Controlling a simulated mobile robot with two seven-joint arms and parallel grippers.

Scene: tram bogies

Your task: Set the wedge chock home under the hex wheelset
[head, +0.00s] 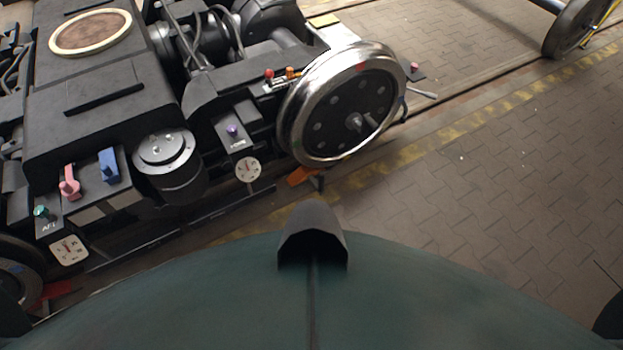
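A large wheel (345,104) with a shiny steel rim and a dark disc sits at the right end of the dark bogie. I cannot tell whether its hub is hexagonal. An orange wedge-like piece (302,176) lies low at the foot of this wheel, on its left side; whether it touches the rim is unclear. A red wedge-like piece (57,290) lies on the floor at the lower left, beside another wheel (18,285) cut by the picture edge. Neither of my grippers is in view.
The bogie frame (95,130) fills the upper left, with pink, blue, green and purple handles and two white dials (248,169). A further wheel (574,28) stands at the top right. Paved floor (480,170) with a worn yellow line is clear at right.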

